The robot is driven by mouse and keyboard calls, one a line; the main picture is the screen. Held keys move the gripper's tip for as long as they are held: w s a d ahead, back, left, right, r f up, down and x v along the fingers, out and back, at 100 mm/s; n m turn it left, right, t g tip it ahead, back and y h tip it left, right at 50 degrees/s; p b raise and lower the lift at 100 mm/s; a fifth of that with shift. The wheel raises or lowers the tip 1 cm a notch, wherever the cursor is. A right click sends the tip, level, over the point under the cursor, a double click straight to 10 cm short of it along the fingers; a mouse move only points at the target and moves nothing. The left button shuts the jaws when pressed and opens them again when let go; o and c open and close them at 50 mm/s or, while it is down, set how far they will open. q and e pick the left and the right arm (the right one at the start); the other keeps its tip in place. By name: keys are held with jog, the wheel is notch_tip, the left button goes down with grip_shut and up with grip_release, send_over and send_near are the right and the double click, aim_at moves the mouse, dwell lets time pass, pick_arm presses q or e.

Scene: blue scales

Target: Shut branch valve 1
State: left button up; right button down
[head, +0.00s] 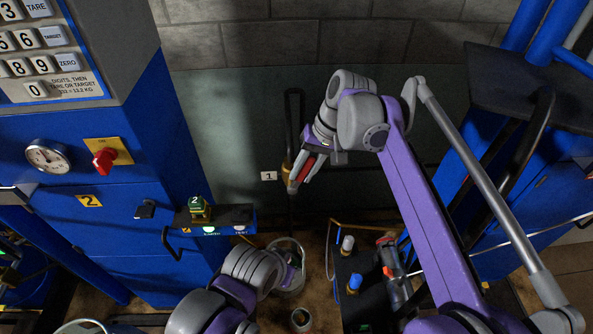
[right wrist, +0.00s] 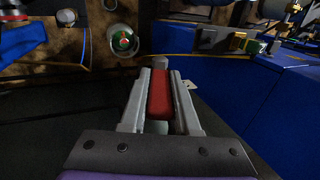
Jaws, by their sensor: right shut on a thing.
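The branch valve 1 sits on a dark upright pipe (head: 293,110) against the grey-green wall panel, beside a white label "1" (head: 268,175). Its brass-coloured body (head: 286,172) shows just left of my right gripper (head: 298,183). My right gripper is shut on the valve's red lever (head: 305,171). In the right wrist view the red lever (right wrist: 160,95) lies lengthwise between the two grey fingers. The fingers hide part of the valve, and I cannot tell the lever's exact angle to the pipe. My left arm is low in the middle; its fingers are not clear.
A blue cabinet at left carries a gauge (head: 48,156), a red switch (head: 104,159) and a small shelf (head: 225,218). A bucket (head: 290,284) stands on the floor below the valve. A dark stand (head: 352,272) with bottles is right of it. Blue frames stand at right.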

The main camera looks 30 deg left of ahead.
jog(key=shift+w+d+f+g+y+b, duration=0.3)
jog(key=shift+d+g+y, duration=0.1)
jog(key=shift+y, duration=0.2)
jog(key=shift+w+d+f+g+y+b, duration=0.2)
jog(key=shift+d+f+g+y+b, duration=0.15)
jog(key=shift+y, duration=0.25)
notch_tip(320, 180, down, 5)
jog(key=w+d+g+y+b, duration=0.1)
jog(key=d+g+y+b, duration=0.1)
jog(key=g+y+b, duration=0.4)
jog(key=shift+w+d+f+y+b, duration=0.15)
jog(key=shift+f+y+b, duration=0.05)
jog(key=shift+y+b, duration=1.6)
jog(key=c, duration=0.6)
grip_release()
jog(key=shift+c, duration=0.2)
jog(key=v, duration=1)
jog(key=shift+w+d+r, duration=0.2)
jog(key=shift+d, duration=0.15)
